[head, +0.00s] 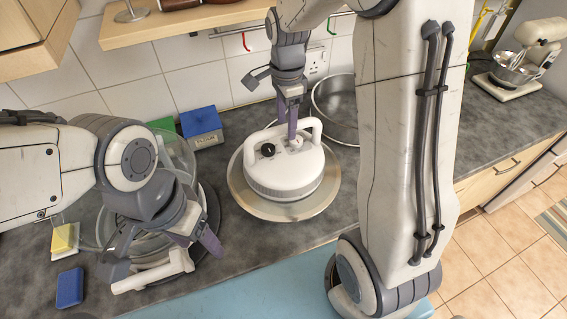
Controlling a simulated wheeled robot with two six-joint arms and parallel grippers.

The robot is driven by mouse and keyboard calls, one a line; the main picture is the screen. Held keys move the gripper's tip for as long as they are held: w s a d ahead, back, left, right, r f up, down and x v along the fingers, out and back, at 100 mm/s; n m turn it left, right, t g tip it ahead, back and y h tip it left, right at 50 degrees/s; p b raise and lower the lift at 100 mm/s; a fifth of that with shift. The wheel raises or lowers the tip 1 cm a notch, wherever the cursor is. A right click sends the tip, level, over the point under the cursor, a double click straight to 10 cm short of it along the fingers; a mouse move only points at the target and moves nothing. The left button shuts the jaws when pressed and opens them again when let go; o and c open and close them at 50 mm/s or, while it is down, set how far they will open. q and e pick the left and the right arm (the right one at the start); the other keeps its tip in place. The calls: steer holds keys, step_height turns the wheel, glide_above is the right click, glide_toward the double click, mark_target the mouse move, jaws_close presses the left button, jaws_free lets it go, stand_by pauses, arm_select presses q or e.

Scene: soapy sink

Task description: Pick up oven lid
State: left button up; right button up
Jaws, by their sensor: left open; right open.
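The oven lid (285,178) is white and round, with a black knob and a raised handle, on a wide pale rim. It sits level on the grey worktop in the middle of the head view. My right gripper (289,132) points down from above, its purple fingertips at the top of the lid beside the handle. It is open; whether it touches the lid I cannot tell. My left gripper (163,250) is open, to the left of the lid, over a clear glass bowl (178,150) and a white handle (152,274). My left arm hides much of the bowl.
A metal pot (338,108) stands behind the lid to the right. A blue box (202,126) stands at the wall. A yellow sponge (65,239) and a blue block (69,287) lie at left. A mixer (520,65) is far right. A shelf (190,20) overhangs the back.

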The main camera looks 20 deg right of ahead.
steer(key=p, duration=0.2)
glide_above(284, 150)
step_height(284, 150, down, 4)
steer(key=shift+s+f, duration=0.15)
steer(key=shift+f, duration=0.55)
steer(key=shift+f, duration=0.2)
jaws_close()
steer(key=shift+r, duration=0.1)
stand_by(1.2)
